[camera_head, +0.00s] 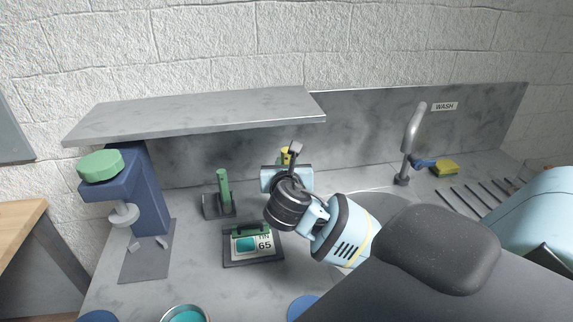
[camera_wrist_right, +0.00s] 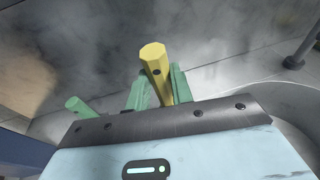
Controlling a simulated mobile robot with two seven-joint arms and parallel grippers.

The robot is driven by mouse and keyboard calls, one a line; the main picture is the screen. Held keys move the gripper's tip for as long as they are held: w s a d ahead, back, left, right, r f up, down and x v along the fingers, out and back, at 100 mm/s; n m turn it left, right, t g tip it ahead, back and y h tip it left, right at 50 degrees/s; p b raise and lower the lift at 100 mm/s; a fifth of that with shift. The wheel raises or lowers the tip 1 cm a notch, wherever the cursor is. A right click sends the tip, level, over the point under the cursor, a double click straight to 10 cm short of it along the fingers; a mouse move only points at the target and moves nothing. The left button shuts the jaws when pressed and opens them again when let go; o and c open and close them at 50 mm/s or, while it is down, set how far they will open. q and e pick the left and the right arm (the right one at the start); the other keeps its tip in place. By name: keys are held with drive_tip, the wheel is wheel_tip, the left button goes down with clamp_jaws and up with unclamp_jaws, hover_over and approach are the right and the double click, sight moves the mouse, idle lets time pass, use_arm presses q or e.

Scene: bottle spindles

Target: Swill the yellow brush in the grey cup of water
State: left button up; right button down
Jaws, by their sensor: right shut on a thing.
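The yellow brush (camera_wrist_right: 155,62) shows in the right wrist view as a faceted yellow handle standing up between my fingers. My right gripper (camera_wrist_right: 158,90) is shut on this handle, with a green finger on either side. In the head view, a small bit of the yellow brush (camera_head: 285,157) shows behind my right gripper, near the back panel. The brush's bristles are hidden behind the gripper body. I cannot make out the grey cup of water in either view. My left gripper is not in view.
A green handle (camera_head: 223,188) stands in a dark holder left of my gripper. A grey shelf (camera_head: 200,115) overhangs the back left. An open teal tin (camera_head: 187,315) is at the front.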

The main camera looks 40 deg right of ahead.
drive_tip(key=shift+r, duration=2.5)
